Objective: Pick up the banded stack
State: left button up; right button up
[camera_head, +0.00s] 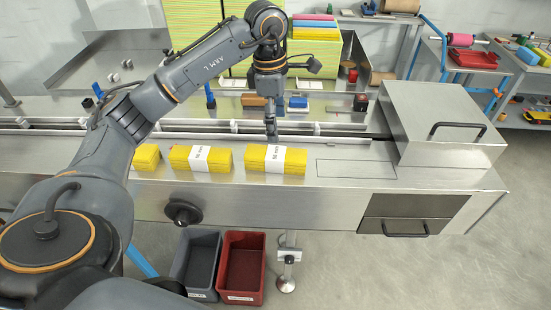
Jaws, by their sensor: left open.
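Two yellow cloth stacks with white paper bands lie on the steel conveyor table: one banded stack (292,166) nearer the marked rectangle, and another banded stack (183,158) to its left. A third yellow stack (146,158) is further left, partly hidden behind my left arm; no band shows on it. My left gripper (271,136) points down above the back edge of the right banded stack, close to its band. It is open, and nothing shows held in it. Whether its fingers touch the stack cannot be told. My right gripper is not in view.
A drawn rectangle (356,169) on the table right of the stacks is empty. A steel housing with a handle (440,115) stands at the right end. A rail (340,131) runs behind the stacks. A grey bin (197,262) and a red bin (241,265) stand below the front edge.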

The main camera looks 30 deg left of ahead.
aim_at(269, 152)
pick_arm(q)
jog(key=shift+y, duration=0.5)
jog(key=a+f, duration=0.1)
jog(key=f, duration=0.1)
jog(key=f+p, duration=0.1)
jog(key=f, duration=0.1)
jog(key=a+f, duration=0.1)
jog(key=f, duration=0.2)
jog(key=shift+s+a+f, duration=0.1)
jog(key=shift+s+a, duration=0.15)
jog(key=shift+a, duration=0.1)
jog(key=shift+d+f+p, duration=0.1)
jog(key=shift+f+p, duration=0.4)
jog(key=shift+p, duration=0.05)
jog(key=f+p, duration=0.1)
jog(key=f, duration=0.2)
jog(key=shift+w+f+p, duration=0.35)
jog(key=shift+p, duration=0.05)
jog(key=shift+f, duration=0.45)
jog(key=c, duration=1.2)
